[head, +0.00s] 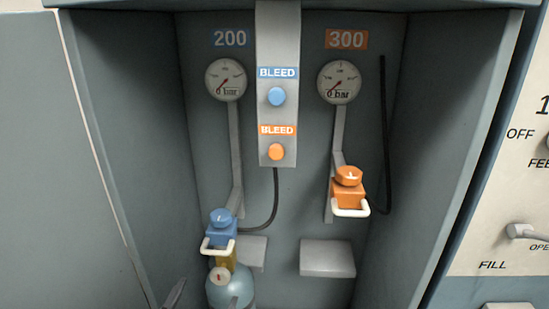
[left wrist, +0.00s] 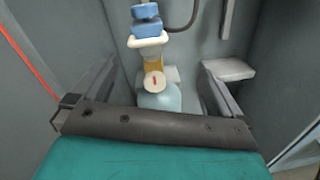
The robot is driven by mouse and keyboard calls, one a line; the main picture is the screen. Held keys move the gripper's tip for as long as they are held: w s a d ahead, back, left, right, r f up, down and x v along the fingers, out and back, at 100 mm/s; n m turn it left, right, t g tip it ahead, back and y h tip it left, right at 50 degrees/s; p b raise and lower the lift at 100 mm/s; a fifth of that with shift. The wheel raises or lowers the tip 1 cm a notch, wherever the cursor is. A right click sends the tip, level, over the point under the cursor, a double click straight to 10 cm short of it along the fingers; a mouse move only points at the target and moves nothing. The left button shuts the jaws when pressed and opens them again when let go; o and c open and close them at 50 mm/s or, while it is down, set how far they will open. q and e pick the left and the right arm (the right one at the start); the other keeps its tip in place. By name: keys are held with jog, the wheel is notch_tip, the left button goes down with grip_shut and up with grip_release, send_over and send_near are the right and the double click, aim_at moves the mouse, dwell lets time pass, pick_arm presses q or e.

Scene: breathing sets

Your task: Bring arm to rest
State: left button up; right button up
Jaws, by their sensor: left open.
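My left gripper (left wrist: 158,72) is open in the left wrist view, its two fingers spread on either side of the picture. Between them in the picture, farther off, stands a pale blue cylinder (head: 230,288) with a yellow-and-white valve; it also shows in the left wrist view (left wrist: 162,101). The blue connector (head: 220,230) with a white handle sits on top of the cylinder's valve. I see nothing held between the fingers. In the head view only a dark tip of the left gripper (head: 175,293) shows at the bottom edge. My right gripper is not in view.
The cabinet holds two gauges (head: 226,79) (head: 340,81), a grey panel with blue (head: 277,97) and orange (head: 277,152) bleed buttons, and an orange connector (head: 348,186). A grey ledge (head: 327,258) below the orange connector is empty. Side walls (head: 125,150) bound the space.

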pick_arm(q)
jog(key=s+f+m+g+h, duration=0.1)
jog(key=s+f+m+g, duration=0.35)
jog(key=m, duration=1.25)
jog(key=s+f+m+g, duration=0.3)
jog(key=s+f+m, duration=0.25)
jog(key=m, duration=1.15)
notch_tip(320, 180, up, 10)
jog(key=s+a+p, duration=0.1)
jog(key=a+p, duration=0.1)
jog(key=p, duration=1.2)
jog(key=shift+s+a+r+y, duration=0.15)
jog(key=shift+s+a+y, duration=0.1)
jog(key=shift+s+y, duration=0.15)
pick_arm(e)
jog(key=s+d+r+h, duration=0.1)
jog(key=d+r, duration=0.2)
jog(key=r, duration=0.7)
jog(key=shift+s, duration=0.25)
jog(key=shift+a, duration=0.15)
